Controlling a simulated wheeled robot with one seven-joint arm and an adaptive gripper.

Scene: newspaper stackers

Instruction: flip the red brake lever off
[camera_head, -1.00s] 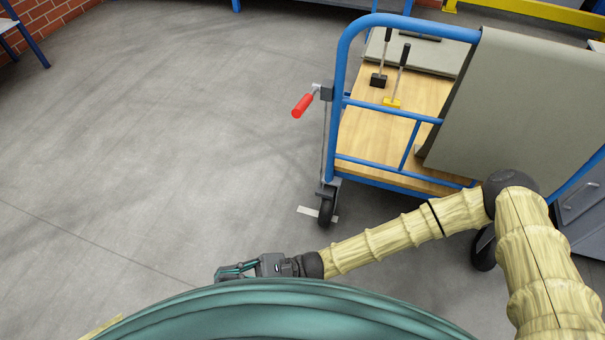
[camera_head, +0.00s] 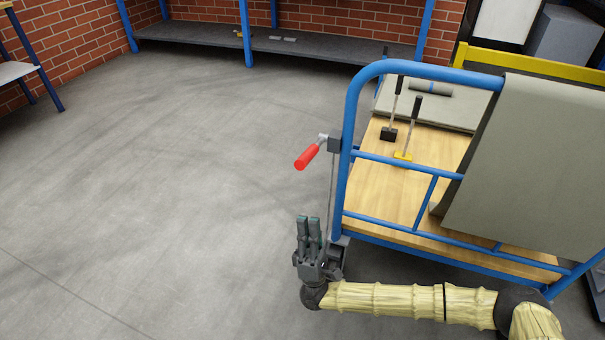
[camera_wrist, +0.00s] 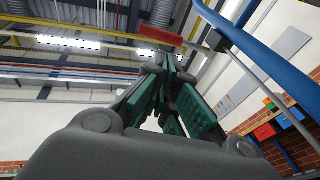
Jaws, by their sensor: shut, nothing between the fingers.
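The red brake lever (camera_head: 307,157) sticks out to the left from a grey bracket on the blue cart frame (camera_head: 347,130), its red grip tilted down to the left. In the wrist view the red grip (camera_wrist: 160,34) shows just beyond my fingertips. My gripper (camera_head: 309,219) is shut and empty. It points upward, below the lever and beside the cart's left post, with a visible gap to the lever in the head view. The wrist view shows the green-padded fingers (camera_wrist: 172,60) together. My gripper hides much of the cart's caster.
The cart's wooden deck (camera_head: 375,195) holds two upright-handled tools (camera_head: 409,130) and a grey cloth hangs over its rail (camera_head: 520,160). A dark shelf (camera_head: 200,36) stands along the brick wall at the back. The floor left of the cart is clear.

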